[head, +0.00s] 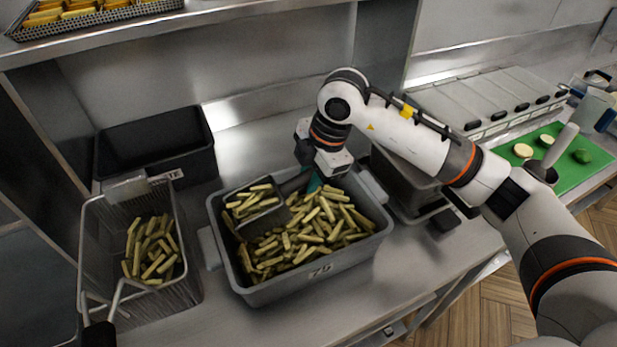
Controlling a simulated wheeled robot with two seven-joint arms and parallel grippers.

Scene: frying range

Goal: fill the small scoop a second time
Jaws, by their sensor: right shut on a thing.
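A small scoop (236,194) with several cut fries in it is at the left inside of the grey tub (311,276), just above or on the fries (320,225). My right gripper (316,182) reaches down from above over the back of the tub and is shut on the scoop's handle. The fingertips are partly hidden by the gripper body. The tub holds a broad heap of fries. A wire basket (100,228) left of the tub has a smaller pile of fries (152,250) in it. My left gripper is not in view.
A black bin (150,137) with a label stands behind the basket. A dark container (408,182) is close to the tub's right side. A green cutting board (570,172) with cut pieces lies at the far right. A shelf (230,18) with a tray (90,24) overhangs the back left.

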